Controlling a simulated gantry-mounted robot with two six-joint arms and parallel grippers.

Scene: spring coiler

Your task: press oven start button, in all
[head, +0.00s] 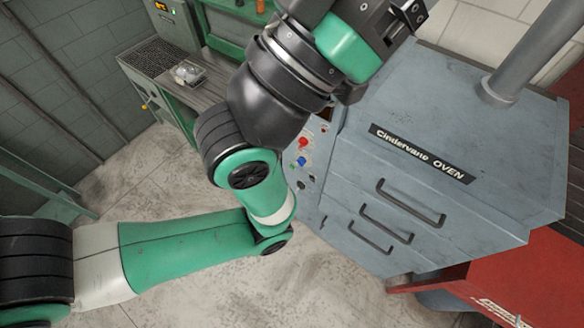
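The grey-blue oven (360,170) fills the right side of the head view and carries a dark "Cindervane OVEN" label (421,154). Its control panel, on the left side, shows a red button (303,142), a blue button (301,161) and small dark knobs. I cannot read which one is the start button. My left arm reaches across from the lower left and covers the panel's upper part. Its wrist is at the top, above the oven; the fingertips cannot be made out there. My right gripper is not in view.
A green bench with a grey top (207,91) stands at the upper left, with small metal parts (187,73) on it. A red unit (530,285) is at the lower right. A pipe (530,45) rises from the oven top. The concrete floor is clear.

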